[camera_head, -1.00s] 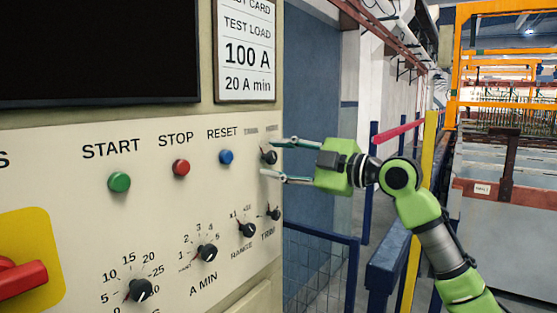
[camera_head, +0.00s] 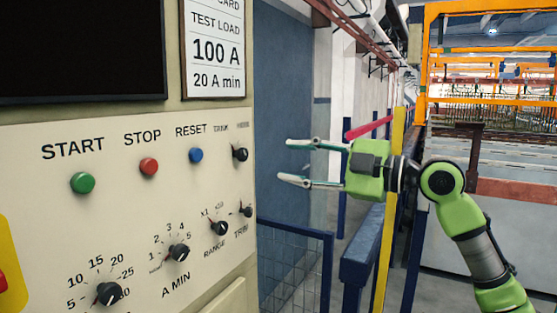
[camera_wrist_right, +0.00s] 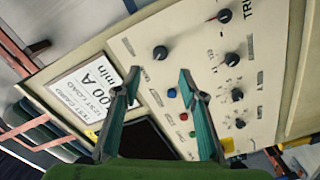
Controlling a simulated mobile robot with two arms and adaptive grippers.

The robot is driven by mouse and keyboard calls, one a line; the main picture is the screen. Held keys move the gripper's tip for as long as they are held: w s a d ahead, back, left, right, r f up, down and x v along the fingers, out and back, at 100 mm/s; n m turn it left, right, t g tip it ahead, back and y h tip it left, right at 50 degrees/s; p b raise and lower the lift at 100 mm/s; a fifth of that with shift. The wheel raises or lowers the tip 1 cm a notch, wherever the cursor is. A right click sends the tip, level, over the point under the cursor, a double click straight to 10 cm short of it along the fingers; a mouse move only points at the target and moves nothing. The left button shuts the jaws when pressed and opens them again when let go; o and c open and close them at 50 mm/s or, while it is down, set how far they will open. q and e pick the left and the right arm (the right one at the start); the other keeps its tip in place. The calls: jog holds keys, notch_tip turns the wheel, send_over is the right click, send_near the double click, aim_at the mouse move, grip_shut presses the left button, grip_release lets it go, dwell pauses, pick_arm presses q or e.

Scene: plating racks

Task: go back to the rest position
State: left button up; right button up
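My right gripper (camera_head: 298,163) is open and empty in the head view, to the right of the cream control panel (camera_head: 110,225) and apart from it. Its two fingers are spread and point left toward the panel's right edge. In the right wrist view the gripper (camera_wrist_right: 158,85) also shows open, with nothing between its fingertips and the panel (camera_wrist_right: 150,35) beyond them. The upper right black knob (camera_head: 240,153) is the panel part closest to the fingertips in the head view. My left gripper is not in view.
The panel carries a green START button (camera_head: 83,183), a red STOP button (camera_head: 149,166), a blue RESET button (camera_head: 196,155) and several black knobs. A blue mesh barrier (camera_head: 295,260) and a yellow post (camera_head: 392,215) stand close to my right arm. Orange racks (camera_head: 427,60) stand behind.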

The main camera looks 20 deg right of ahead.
jog(key=shift+s+d, duration=0.15)
jog(key=shift+s, duration=0.1)
dwell(0.3)
